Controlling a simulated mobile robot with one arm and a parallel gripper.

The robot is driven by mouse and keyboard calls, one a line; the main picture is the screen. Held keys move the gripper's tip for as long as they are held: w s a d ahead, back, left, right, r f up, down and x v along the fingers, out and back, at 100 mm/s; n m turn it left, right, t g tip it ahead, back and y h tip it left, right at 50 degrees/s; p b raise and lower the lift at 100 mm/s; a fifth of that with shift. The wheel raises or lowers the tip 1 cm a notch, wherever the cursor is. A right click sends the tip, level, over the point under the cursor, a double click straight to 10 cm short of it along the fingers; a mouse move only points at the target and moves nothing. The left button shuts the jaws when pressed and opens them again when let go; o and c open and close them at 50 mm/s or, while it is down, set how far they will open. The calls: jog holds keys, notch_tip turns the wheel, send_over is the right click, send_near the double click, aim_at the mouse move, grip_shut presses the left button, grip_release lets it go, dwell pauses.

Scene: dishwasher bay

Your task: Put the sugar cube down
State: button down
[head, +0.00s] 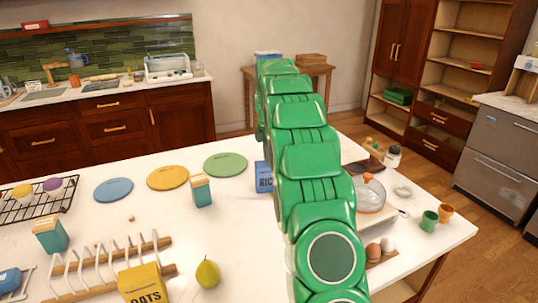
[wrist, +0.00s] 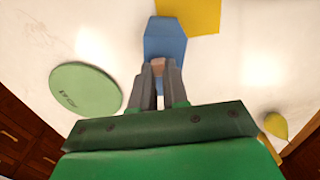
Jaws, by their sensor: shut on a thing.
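In the wrist view my gripper (wrist: 158,75) is shut on a small tan cube, the sugar cube (wrist: 158,65), held between the fingertips. A blue box (wrist: 165,36) lies behind the fingertips in that view; I cannot tell whether the cube touches it. In the head view a blue box marked RIC (head: 263,178) is partly covered by my green arm, and my gripper and the held cube are hidden. A small brownish piece (head: 130,218) lies on the white table (head: 95,165).
A green plate (wrist: 85,88) lies left of my gripper in the wrist view; a yellow block (wrist: 195,12) is beyond the blue box. The head view shows a toast rack (head: 110,262), an oats box (head: 144,285) and a pear (head: 208,273). The table's middle has bare room.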

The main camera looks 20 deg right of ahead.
jog(key=shift+f, duration=0.1)
jog(key=c, duration=1.1)
grip_release()
notch_tip(320, 180, up, 8)
jog(key=shift+f, duration=0.2)
jog(key=shift+r, duration=0.1)
